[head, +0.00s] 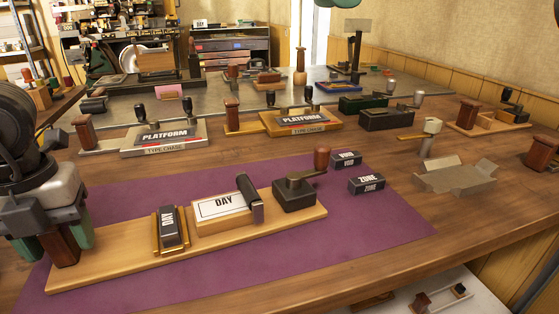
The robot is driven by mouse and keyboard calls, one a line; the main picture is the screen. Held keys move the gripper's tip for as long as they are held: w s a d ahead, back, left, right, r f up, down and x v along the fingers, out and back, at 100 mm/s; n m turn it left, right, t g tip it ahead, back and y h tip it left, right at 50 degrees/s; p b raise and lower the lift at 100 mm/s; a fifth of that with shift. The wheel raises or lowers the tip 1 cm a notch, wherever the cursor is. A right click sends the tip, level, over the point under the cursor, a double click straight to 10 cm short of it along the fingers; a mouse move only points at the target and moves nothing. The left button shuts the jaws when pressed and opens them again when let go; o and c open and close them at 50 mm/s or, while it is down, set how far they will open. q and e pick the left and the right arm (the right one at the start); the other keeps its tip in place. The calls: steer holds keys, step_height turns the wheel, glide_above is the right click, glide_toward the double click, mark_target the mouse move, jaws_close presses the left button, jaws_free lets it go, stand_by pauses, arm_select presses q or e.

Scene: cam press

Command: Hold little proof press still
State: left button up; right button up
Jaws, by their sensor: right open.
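The little proof press stands on a purple mat (330,255). Its pale wooden baseboard (125,262) carries a block reading DAY (171,228), a white DAY card (220,206) on a wooden bed, a dark roller (250,198) and a dark crank housing with a brown knob (295,192). My left gripper (58,240) comes down at the board's left end. Its green fingers are on both sides of a brown wooden post (65,254) and look closed on it. The post's upper part is hidden by the gripper. My right gripper is not in view.
VOID (346,159) and ZONE (367,185) blocks lie right of the press. Behind stand two PLATFORM presses (165,153), (305,135). A grey open tray (455,180) is at the right. The mat in front of the press is clear.

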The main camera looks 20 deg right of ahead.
arm_select(q)
steer(key=shift+r, duration=0.1)
steer(key=shift+r+p, duration=2.25)
steer(key=shift+r, duration=0.7)
steer(key=o, duration=0.6)
